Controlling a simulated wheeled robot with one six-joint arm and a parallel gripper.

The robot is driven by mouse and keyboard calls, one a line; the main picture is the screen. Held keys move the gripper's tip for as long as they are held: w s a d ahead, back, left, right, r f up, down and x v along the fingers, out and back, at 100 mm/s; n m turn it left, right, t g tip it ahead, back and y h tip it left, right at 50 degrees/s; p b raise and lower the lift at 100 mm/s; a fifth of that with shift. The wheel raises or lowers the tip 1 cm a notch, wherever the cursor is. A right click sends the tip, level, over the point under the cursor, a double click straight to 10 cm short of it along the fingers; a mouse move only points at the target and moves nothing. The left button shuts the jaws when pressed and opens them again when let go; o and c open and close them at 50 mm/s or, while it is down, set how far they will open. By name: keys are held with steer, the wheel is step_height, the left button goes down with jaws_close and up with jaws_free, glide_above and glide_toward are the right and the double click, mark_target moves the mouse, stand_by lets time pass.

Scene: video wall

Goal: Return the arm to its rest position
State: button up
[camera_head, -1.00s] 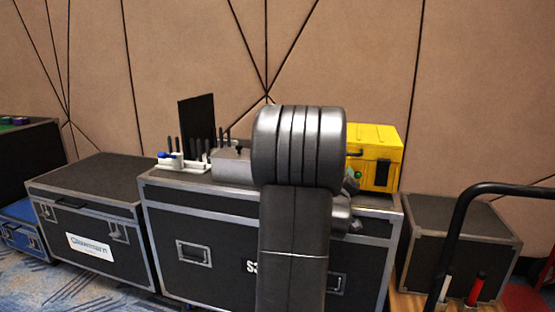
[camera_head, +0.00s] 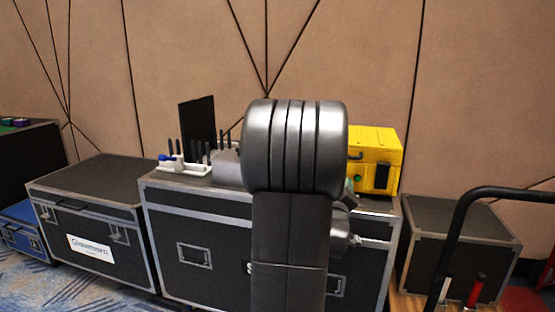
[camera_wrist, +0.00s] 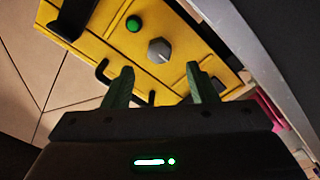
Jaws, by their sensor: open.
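My arm stands upright in the middle of the head view and hides part of the central case. My gripper (camera_wrist: 158,88) shows in the wrist view with its two green fingers spread apart and nothing between them. In that view a yellow box (camera_wrist: 85,45) with a green button (camera_wrist: 134,23) and a grey knob (camera_wrist: 160,50) lies beyond the fingers. I cannot tell how close the fingertips are to it. In the head view the gripper is mostly hidden behind my arm. The yellow box (camera_head: 378,145) stands on the right end of the central case.
The central black case (camera_head: 190,225) also bears a white tool rack (camera_head: 185,166) and a dark upright panel (camera_head: 198,120). Another case (camera_head: 85,180) stands at left, one (camera_head: 455,232) at right. A black curved handle (camera_head: 470,205) rises at front right. The wall is behind.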

steer(key=v, duration=0.7)
steer(key=b+x, duration=0.1)
steer(key=x, duration=1.2)
steer(key=shift+w, duration=0.15)
steer(key=m, duration=0.5)
steer(key=shift+r, duration=0.15)
steer(key=m+p, duration=0.1)
steer(key=m, duration=0.3)
steer(key=m+p, duration=0.1)
steer(key=m, duration=0.2)
steer(key=m+p, duration=0.1)
steer(key=m, duration=0.2)
steer(key=shift+g+h, duration=0.3)
steer(key=shift+h, duration=0.1)
steer(key=shift+d+m+p, duration=0.1)
steer(key=shift+m+p, duration=0.5)
steer(key=shift+m, duration=1.1)
